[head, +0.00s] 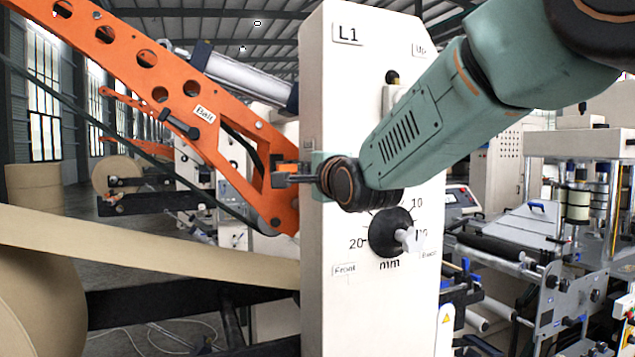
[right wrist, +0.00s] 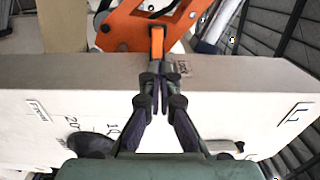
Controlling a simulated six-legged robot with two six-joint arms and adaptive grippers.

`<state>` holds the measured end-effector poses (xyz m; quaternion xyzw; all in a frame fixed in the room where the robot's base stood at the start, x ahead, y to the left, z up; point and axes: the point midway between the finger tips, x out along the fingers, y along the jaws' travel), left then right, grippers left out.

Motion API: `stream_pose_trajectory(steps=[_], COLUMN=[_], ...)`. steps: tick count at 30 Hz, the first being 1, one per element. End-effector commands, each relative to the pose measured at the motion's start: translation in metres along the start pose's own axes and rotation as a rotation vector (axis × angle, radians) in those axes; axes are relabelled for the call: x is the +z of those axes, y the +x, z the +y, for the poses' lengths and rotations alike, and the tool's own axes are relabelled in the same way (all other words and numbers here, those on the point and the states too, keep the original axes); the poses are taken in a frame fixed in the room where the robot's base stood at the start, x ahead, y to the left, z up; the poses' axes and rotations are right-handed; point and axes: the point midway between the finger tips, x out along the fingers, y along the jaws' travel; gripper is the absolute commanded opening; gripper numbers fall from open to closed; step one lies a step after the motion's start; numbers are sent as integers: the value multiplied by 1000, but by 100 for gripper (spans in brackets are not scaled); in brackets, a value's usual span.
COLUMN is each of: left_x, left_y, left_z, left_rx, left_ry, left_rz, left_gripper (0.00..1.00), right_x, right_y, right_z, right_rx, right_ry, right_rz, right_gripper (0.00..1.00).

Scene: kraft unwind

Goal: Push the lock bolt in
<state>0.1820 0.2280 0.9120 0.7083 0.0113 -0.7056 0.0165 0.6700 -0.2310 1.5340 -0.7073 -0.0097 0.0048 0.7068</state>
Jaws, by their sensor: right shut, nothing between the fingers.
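The white column (head: 330,290), marked L1, stands in the middle of the head view. The orange arm (head: 150,60) comes down from the upper left to the column's left side. My right gripper (head: 280,180) is at that side, its fingers pointing left, close to an orange block. In the right wrist view my right gripper (right wrist: 160,85) is shut and empty. Its tips are at the column's edge beside a tag that reads Lock (right wrist: 182,68). A narrow orange piece (right wrist: 157,42) shows just beyond the tips. The fingers hide most of the lock bolt; I cannot tell contact.
A black dial (head: 388,232) with a mm scale and a pale pointer is on the column's front below my right arm. A dark knob (head: 392,77) is higher up. A kraft web (head: 150,245) runs from the roll at the left to the column.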

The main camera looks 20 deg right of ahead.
Motion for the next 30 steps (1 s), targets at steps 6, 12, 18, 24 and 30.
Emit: stream_pose_trajectory(steps=[6, 12, 18, 24, 30], left_x=[0, 0, 0, 0, 0], left_y=[4, -2, -2, -2, -2], left_z=[0, 0, 0, 0, 0], left_rx=[0, 0, 0, 0, 0], left_ry=[0, 0, 0, 0, 0], left_rz=[-1, 0, 0, 0, 0], left_gripper=[40, 40, 40, 40, 40], right_x=[0, 0, 0, 0, 0], right_y=[-32, -46, -49, -50, -50], right_z=[0, -1, 0, 0, 0], right_rx=[4, 2, 0, 1, 1], right_ry=[2, 1, 1, 1, -15], right_rz=[0, 1, 0, 0, 0], right_gripper=[0, 0, 0, 0, 0])
